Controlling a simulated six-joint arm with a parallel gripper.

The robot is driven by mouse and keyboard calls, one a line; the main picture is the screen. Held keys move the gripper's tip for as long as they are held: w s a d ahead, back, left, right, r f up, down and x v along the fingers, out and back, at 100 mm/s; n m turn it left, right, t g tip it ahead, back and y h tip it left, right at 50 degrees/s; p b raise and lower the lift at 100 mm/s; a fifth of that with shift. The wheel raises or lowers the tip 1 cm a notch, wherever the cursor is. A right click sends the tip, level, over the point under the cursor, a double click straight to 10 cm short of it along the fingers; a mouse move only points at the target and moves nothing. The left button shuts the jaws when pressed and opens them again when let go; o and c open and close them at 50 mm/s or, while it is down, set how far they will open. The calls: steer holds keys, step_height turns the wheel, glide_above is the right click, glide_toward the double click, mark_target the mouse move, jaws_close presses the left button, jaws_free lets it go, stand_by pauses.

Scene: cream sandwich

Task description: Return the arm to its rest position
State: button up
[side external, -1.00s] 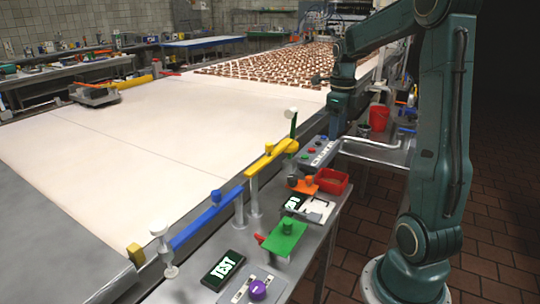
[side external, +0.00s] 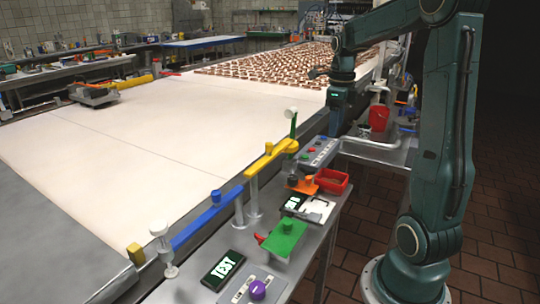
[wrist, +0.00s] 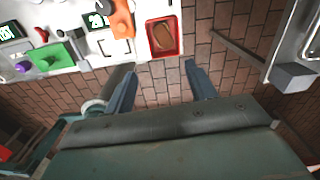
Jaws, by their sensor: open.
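My gripper (wrist: 160,88) is open and empty in the wrist view, its two fingers apart over brick floor. Beyond the fingertips is the edge of a grey bench with a red tray (wrist: 162,36) on it. In the side view my arm reaches up from its base at the right and bends over toward the bench, with the wrist hanging down near the conveyor's edge. The fingertips are too small to make out there.
A wide white conveyor (side external: 130,135) fills the left, with rows of brown sandwiches (side external: 280,68) at its far end.

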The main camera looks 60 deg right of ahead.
steer(key=a+r+n+t+h, duration=0.15)
steer(key=a+r+n, duration=0.25)
steer(key=a+n, duration=1.05)
steer(key=s+a+f+n+t+y, duration=0.1)
steer(key=s+a+n, duration=0.3)
steer(key=n, duration=0.6)
steer(key=s+a+n+t, duration=0.3)
steer(key=s+a+n, duration=0.1)
steer(key=a+n, duration=0.4)
steer(key=shift+s+a+f+n+y, duration=0.15)
steer(key=shift+a+f+n+y, duration=0.2)
steer(key=shift+n, duration=0.9)
